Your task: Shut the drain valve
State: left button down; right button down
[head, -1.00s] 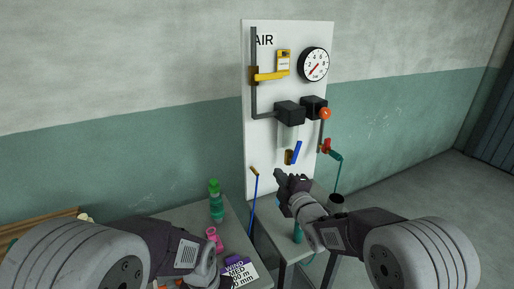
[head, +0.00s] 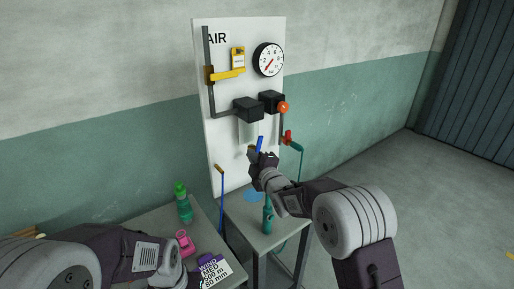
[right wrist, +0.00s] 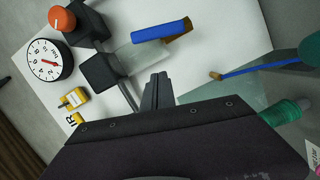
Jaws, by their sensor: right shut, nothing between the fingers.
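The drain valve has a blue lever (head: 261,142) and a brass body (head: 252,150). It hangs below the clear bowl (head: 249,131) on the white air panel. In the right wrist view the blue lever (right wrist: 160,31) lies roughly along the bowl's line, with brass (right wrist: 180,36) partly behind it. My right gripper (head: 262,160) is shut and empty, just below the lever in the head view and covering its lower end. In the right wrist view its fingertips (right wrist: 158,80) stand apart from the lever. My left gripper (head: 188,281) is low at the bottom edge, its fingers unclear.
The panel also bears a gauge (head: 268,60), a yellow lever (head: 227,75), an orange knob (head: 283,107) and a red valve (head: 289,138). A blue rod (head: 221,199) stands at the tables. A green bottle (head: 183,203), pink item (head: 185,243) and teal bottle (head: 268,217) stand nearby.

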aim_at(255, 144)
jog(key=w, duration=0.2)
jog(key=w+p, duration=0.1)
jog(key=w+d+f, duration=0.1)
jog(key=w, duration=0.1)
jog(key=shift+w+p, duration=0.35)
jog(key=shift+w+d+f, duration=0.15)
jog(key=shift+w+d, duration=0.05)
jog(key=shift+d, duration=0.1)
jog(key=shift+w+d+b, duration=0.2)
jog(key=shift+d+b, duration=0.05)
jog(key=shift+b, duration=0.35)
